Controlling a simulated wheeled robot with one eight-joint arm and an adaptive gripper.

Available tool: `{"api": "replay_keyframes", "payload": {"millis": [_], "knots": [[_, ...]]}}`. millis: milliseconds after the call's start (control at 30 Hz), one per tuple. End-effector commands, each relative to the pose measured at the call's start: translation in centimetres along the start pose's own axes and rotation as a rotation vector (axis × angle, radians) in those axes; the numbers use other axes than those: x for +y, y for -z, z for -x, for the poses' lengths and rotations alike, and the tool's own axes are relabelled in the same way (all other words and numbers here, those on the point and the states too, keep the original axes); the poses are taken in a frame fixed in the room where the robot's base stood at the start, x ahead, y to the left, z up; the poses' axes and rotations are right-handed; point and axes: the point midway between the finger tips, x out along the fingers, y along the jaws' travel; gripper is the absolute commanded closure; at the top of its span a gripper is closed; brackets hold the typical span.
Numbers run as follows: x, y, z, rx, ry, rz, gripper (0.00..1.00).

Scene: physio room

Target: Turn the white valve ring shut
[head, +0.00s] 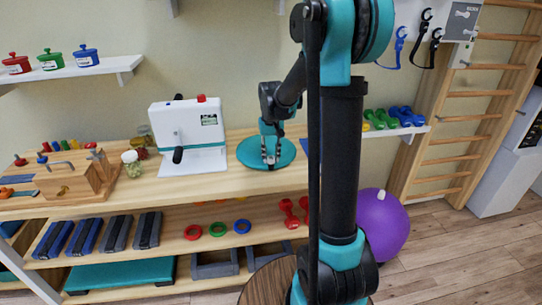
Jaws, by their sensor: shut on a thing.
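A round teal cushion (248,153) lies flat on the wooden bench top, right of a white boxy device. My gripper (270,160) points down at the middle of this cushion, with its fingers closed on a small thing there. The white valve ring is hidden by the fingers or too small to make out. From the place of the fingers, it appears to be what they hold. How far the ring is turned cannot be seen.
The white device (186,122) with a black handle stands left of the cushion. A lidded jar (131,163) and a wooden peg block (70,179) are further left. Blue dumbbells (406,116) lie to the right. A purple ball (388,222) is on the floor. Bare bench lies before the cushion.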

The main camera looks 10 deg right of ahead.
Motion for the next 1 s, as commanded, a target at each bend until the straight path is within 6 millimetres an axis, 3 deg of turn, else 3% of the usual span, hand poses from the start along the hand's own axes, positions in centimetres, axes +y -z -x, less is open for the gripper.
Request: {"api": "replay_keyframes", "payload": {"millis": [400,733,767,900,1000], "knots": [[0.03,0.0,0.02,0.0,0.0,-0.251,1.0],[0.04,0.01,0.02,0.0,0.0,-0.275,1.0],[0.05,0.01,0.02,0.0,0.0,-0.275,0.71],[0.04,0.01,0.02,0.0,0.0,-0.274,0.53],[0.04,0.0,0.02,0.0,0.0,-0.273,0.51]]}}
